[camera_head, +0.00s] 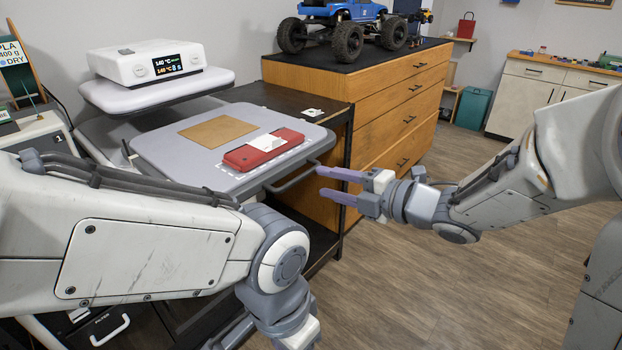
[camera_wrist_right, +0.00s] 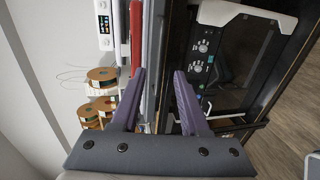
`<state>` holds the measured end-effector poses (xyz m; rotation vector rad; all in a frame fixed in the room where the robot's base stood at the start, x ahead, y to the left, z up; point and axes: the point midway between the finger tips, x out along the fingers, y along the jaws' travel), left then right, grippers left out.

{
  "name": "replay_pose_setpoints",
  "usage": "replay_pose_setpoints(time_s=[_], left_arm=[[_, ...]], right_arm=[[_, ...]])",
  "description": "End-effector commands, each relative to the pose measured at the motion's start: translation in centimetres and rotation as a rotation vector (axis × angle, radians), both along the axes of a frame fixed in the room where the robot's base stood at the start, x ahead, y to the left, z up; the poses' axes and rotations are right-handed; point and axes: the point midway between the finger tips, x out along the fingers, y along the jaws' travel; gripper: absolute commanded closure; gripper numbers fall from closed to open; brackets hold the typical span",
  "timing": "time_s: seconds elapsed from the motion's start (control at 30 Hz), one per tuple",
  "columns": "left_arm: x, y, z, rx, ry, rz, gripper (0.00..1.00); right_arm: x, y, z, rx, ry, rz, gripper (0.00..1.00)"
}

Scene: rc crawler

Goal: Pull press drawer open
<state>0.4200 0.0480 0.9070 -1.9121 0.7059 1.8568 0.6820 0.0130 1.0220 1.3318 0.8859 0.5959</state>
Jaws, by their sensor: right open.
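The heat press has a grey pull-out drawer plate (camera_head: 180,150) at its lower level, with a grey bar handle (camera_head: 290,180) along its front edge. A brown sheet (camera_head: 217,131) and a red block with a white part on top (camera_head: 264,150) lie on the plate. My right gripper (camera_head: 320,183) is open, its purple fingertips close to the handle's right end. I cannot tell whether they touch it. In the right wrist view the open fingers (camera_wrist_right: 160,72) point at the drawer's edge. My left arm crosses the lower left; its fingers are not seen.
The press's upper platen carries a white control box (camera_head: 148,62) with a display. A wooden drawer cabinet (camera_head: 385,110) with a blue crawler (camera_head: 345,25) on top stands behind. Open wooden floor (camera_head: 400,290) lies in front. Filament spools (camera_wrist_right: 100,105) show in the wrist view.

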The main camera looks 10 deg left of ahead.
Motion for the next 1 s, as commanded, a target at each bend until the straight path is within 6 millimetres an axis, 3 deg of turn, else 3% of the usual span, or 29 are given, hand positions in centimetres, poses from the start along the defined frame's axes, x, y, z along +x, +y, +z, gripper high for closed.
replay_pose_setpoints(time_s=[0.2, 0.67, 0.87, 1.0], left_arm=[[0.0, 0.0, 0.0, 0.000, 0.000, 0.000, 0.50], [0.0, 0.0, 0.5, 0.000, 0.000, 0.000, 0.50], [0.0, 0.0, 3.2, 0.000, 0.000, 0.000, 0.50], [0.0, 0.0, 5.5, 0.000, 0.000, 0.000, 0.50]], right_arm=[[-1.4, -2.2, 0.6, -0.001, -0.001, -0.001, 0.55], [-1.4, -2.3, 0.9, -0.002, 0.023, -0.027, 0.55], [-0.1, -2.9, 1.9, 0.009, 0.247, -0.297, 0.55], [-1.3, -4.3, 1.6, 0.060, 0.525, -0.587, 0.55]])
